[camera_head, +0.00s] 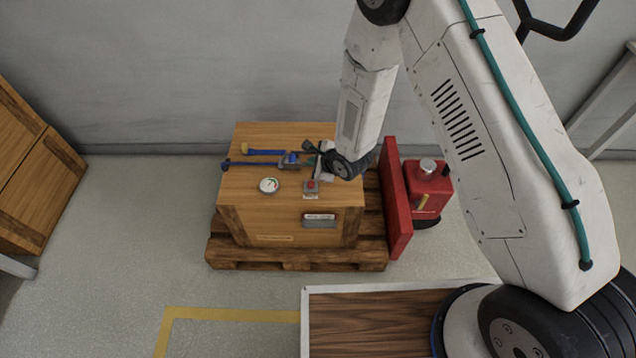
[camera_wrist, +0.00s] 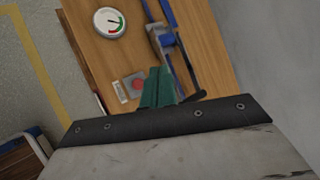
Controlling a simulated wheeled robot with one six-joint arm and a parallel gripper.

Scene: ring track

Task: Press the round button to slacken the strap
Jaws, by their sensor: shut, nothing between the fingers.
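A round red button (camera_head: 311,184) sits on a small grey box on top of the wooden crate (camera_head: 250,190). The button also shows in the wrist view (camera_wrist: 137,85), just left of my teal fingers. A blue strap (camera_head: 264,152) with a metal buckle runs across the crate top, and it also shows in the wrist view (camera_wrist: 165,15). My gripper (camera_wrist: 157,72) is shut and empty above the crate, beside the button and close to the strap. In the head view my wrist partly hides the strap's right end. I cannot tell whether the fingers touch anything.
A round gauge (camera_head: 269,185) lies on the crate top, left of the button. The crate stands on a wooden pallet (camera_head: 290,259). A red panel (camera_head: 396,200) and a red machine (camera_head: 428,188) stand to the right. Open floor lies left of the pallet.

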